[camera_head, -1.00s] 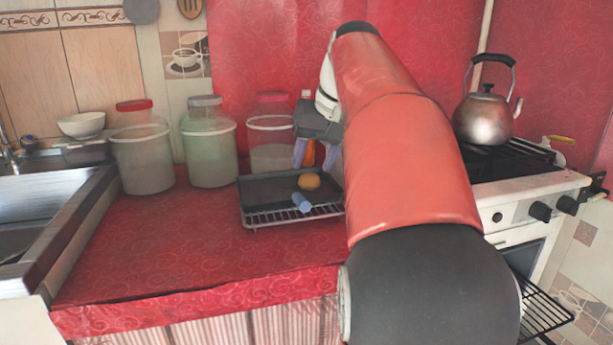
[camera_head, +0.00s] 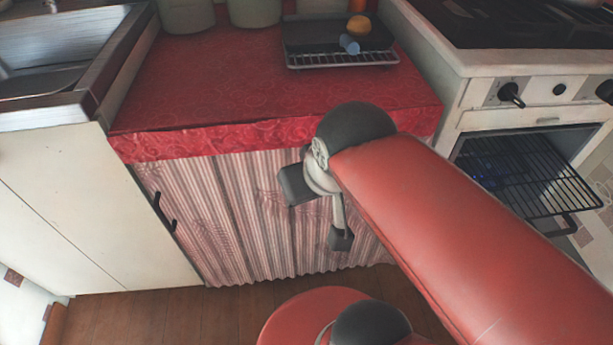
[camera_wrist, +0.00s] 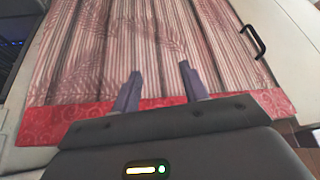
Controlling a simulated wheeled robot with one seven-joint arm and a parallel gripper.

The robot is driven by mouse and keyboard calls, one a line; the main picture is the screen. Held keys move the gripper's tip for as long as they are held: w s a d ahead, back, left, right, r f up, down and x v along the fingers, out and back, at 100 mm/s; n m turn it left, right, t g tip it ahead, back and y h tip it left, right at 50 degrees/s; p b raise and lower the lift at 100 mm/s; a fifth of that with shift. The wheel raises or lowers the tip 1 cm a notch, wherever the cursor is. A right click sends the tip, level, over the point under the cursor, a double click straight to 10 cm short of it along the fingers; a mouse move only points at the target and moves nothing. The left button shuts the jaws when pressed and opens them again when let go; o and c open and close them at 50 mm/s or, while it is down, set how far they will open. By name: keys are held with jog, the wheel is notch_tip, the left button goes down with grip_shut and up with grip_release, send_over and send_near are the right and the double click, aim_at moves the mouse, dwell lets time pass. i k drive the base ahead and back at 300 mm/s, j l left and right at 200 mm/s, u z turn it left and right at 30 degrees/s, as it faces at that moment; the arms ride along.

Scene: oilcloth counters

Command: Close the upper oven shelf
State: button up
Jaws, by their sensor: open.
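The white oven (camera_head: 472,98) stands at the right in the head view with its front open. A black wire shelf (camera_head: 530,178) sticks out of it towards the front. I cannot tell whether another shelf lies below it. My gripper (camera_wrist: 160,82) shows in the wrist view with its two fingers apart and nothing between them. It faces the striped curtain under the counter, left of the oven. In the head view my arm partly hides the gripper and crosses in front of the oven's lower left side.
A red-covered counter (camera_head: 240,95) holds a dark tray (camera_head: 305,33) on a wire rack, with a yellow-orange round item (camera_head: 358,27) and a blue item (camera_head: 348,44). The striped curtain (camera_head: 230,215) hangs below. A sink (camera_head: 60,60) is at the left. Some wooden floor is clear.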

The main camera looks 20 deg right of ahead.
aim_at(573, 229)
jog(key=z, duration=1.9)
jog(key=j, duration=0.1)
